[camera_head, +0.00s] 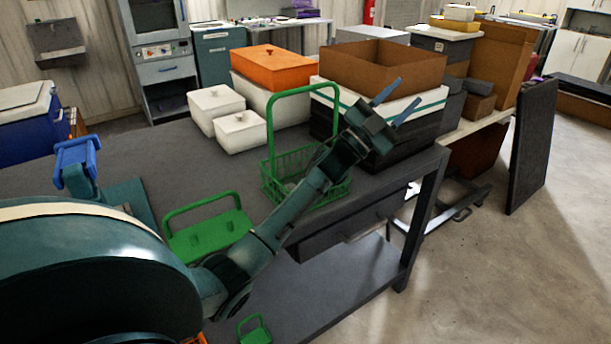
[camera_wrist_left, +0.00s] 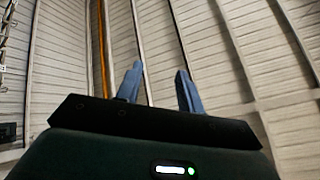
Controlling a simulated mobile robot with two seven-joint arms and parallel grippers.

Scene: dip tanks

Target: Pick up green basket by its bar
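The green basket (camera_head: 274,188) stands upright on the dark grey table in the head view, its open wire sides partly hidden behind my left forearm. Its tall bar (camera_head: 290,91) arches above it, with the top at about the height of the orange box. My left gripper (camera_head: 409,90) is to the right of the bar, apart from it, with its two blue fingers spread and pointing up and right. In the left wrist view the fingers (camera_wrist_left: 160,68) are apart with nothing between them, facing pale ribbed panelling. My right gripper does not show.
White tubs (camera_head: 240,132) and an orange box (camera_head: 271,68) stand behind the basket. A brown open box (camera_head: 381,69) stands beside my gripper. A green handled lid (camera_head: 210,234) lies in front. The grey table (camera_head: 150,160) has bare room left of the basket.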

